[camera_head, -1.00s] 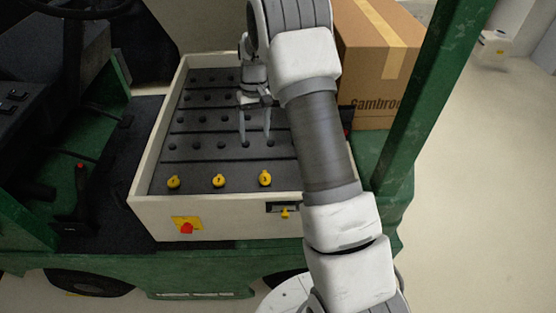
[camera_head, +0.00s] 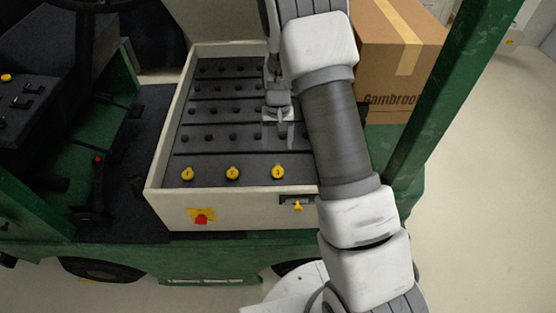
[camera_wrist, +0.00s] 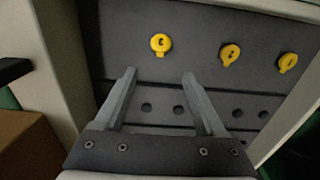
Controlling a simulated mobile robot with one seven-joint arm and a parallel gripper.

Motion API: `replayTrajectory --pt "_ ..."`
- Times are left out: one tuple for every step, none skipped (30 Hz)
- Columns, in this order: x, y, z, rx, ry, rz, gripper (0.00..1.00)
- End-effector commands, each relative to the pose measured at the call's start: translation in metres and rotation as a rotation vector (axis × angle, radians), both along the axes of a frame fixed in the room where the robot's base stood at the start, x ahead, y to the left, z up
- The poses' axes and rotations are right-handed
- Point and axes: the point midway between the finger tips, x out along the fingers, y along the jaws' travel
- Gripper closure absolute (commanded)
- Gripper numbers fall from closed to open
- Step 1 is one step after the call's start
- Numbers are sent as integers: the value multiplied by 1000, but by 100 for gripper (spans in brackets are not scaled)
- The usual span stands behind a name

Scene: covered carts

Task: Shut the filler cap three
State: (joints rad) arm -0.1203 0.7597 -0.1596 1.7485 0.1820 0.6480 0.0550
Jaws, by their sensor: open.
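Several rows of dark caps fill the open tray of the cart, with a front row of yellow filler caps. Filler cap three (camera_head: 277,172) is the rightmost yellow one in the head view. In the wrist view it is the leftmost yellow cap (camera_wrist: 161,44). Whether its lid is up or down is too small to tell. My gripper (camera_head: 278,140) is open and empty, pointing down over the tray just behind cap three. In the wrist view, the gap between its fingertips (camera_wrist: 159,74) lines up with cap three, apart from it.
Two other yellow caps, the middle one (camera_head: 233,173) and the left one (camera_head: 187,174), stand in the same row. The pale tray wall (camera_head: 240,205) bounds the front. A cardboard box (camera_head: 398,65) and a green post (camera_head: 440,95) stand to the right.

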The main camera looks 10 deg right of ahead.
Motion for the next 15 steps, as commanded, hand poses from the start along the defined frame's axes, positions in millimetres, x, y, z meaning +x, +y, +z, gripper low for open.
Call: replayTrajectory --pt "-2 0 -11 -1 5 0 28" --pt "-1 0 -17 -1 4 0 28" --pt "-1 0 -25 0 5 -1 28" --pt "-1 0 -31 0 4 -1 28" --pt "-1 0 -36 0 4 -1 28" --pt "-1 0 -44 0 4 -1 28" --pt "0 0 -49 0 3 -1 28" --pt "-1 0 -55 0 4 0 28" --pt "-1 0 -61 0 3 0 28" --pt "-1 0 -66 0 3 1 28" --pt "-1 0 -70 0 3 1 28" --pt "-1 0 -75 1 3 1 28" --pt "0 0 -79 0 2 1 28" --pt "0 0 -82 0 1 1 28" --pt "0 0 -85 0 1 0 28"
